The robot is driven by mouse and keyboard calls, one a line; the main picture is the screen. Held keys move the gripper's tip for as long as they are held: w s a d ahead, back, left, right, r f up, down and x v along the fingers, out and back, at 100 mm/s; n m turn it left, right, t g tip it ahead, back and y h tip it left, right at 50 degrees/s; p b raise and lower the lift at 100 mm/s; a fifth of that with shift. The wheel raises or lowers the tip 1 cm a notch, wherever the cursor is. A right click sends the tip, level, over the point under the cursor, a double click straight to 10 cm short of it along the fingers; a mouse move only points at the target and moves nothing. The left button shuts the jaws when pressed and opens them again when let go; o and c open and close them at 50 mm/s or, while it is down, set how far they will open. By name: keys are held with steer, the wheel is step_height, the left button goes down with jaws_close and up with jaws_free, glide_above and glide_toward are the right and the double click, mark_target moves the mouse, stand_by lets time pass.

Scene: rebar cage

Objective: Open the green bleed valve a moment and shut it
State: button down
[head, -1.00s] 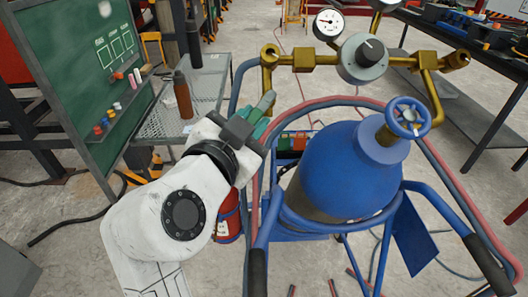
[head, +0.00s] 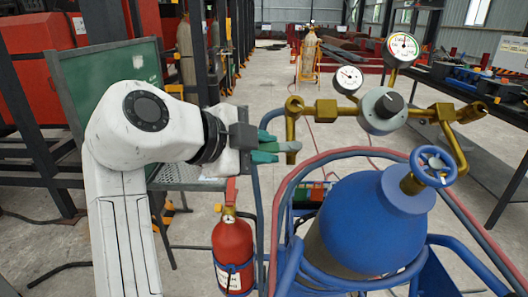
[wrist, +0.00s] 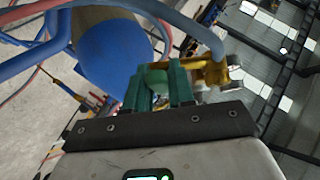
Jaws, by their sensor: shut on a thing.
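The green bleed valve (wrist: 157,80) shows in the wrist view as a rounded green knob between my two green fingers, beside a brass fitting (wrist: 209,72). My gripper (wrist: 159,68) is shut on it. In the head view my gripper (head: 284,150) reaches in from the left, fingertips at the lower left end of the brass manifold (head: 326,109). There the fingers hide the valve. How far the valve is turned cannot be told.
A blue gas cylinder (head: 375,222) with a blue handwheel (head: 433,167) stands right of my gripper in a blue-framed cart. The grey regulator (head: 382,110) and two gauges sit on the manifold. A red fire extinguisher (head: 232,247) stands below my gripper. Red and blue hoses loop close by.

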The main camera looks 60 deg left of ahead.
steer(key=shift+a+r+m, duration=0.1)
steer(key=shift+r+m, duration=0.05)
steer(key=shift+m, duration=0.25)
steer(key=shift+w+h, duration=0.1)
steer(key=shift+h, duration=0.2)
steer(key=c, duration=1)
jaws_free()
steer(key=shift+c, duration=0.2)
steer(key=v, duration=1)
steer(key=shift+s+r, duration=0.25)
steer(key=shift+r, duration=0.1)
